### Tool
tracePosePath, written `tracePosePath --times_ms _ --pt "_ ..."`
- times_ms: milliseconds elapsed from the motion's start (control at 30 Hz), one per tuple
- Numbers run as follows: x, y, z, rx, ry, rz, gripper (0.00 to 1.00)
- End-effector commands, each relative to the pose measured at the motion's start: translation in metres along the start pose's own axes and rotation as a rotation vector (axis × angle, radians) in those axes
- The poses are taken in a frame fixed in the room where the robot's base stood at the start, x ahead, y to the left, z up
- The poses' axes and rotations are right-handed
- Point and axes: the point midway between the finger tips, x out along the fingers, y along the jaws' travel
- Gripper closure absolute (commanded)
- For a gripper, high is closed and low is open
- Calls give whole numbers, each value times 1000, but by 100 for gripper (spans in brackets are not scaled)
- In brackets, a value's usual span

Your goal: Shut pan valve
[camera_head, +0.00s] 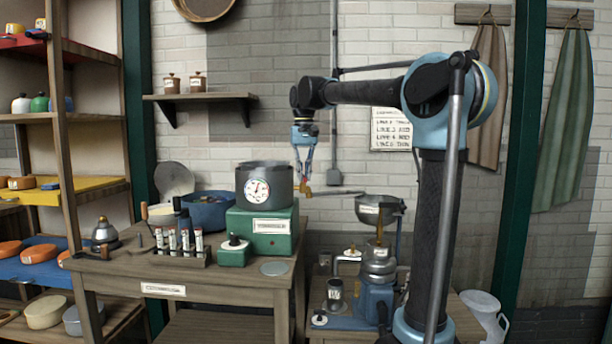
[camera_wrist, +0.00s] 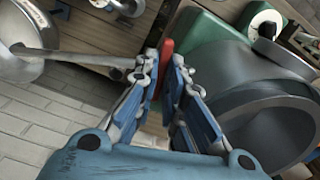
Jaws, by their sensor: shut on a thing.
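The dark grey pan (camera_head: 270,178) with a round dial gauge (camera_head: 257,190) on its side stands on a green box (camera_head: 262,228) on the wooden bench. A brass-coloured valve fitting (camera_head: 306,189) sits at its right, with a grey spout (camera_head: 340,192) reaching right. My gripper (camera_head: 305,176) points down at the valve. In the wrist view the fingers of my gripper (camera_wrist: 165,68) are on either side of a red handle (camera_wrist: 166,48), and the pan (camera_wrist: 250,95) is close on the right. The fingers hide part of the valve, so its exact setting cannot be told.
A metal funnel bowl (camera_head: 380,206) on a blue machine (camera_head: 374,295) stands beneath the spout's end. A rack of vials (camera_head: 180,250), a small green block (camera_head: 234,252) and a blue pot (camera_head: 207,210) share the bench. A shelf rack (camera_head: 62,130) stands left.

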Motion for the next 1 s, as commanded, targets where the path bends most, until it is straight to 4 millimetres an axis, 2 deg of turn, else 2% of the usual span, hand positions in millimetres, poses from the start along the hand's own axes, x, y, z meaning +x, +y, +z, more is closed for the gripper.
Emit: tracePosePath --times_ms 400,1000 --pt "0 -6 -2 215 4 1 100" --pt "0 -7 -2 253 3 0 100"
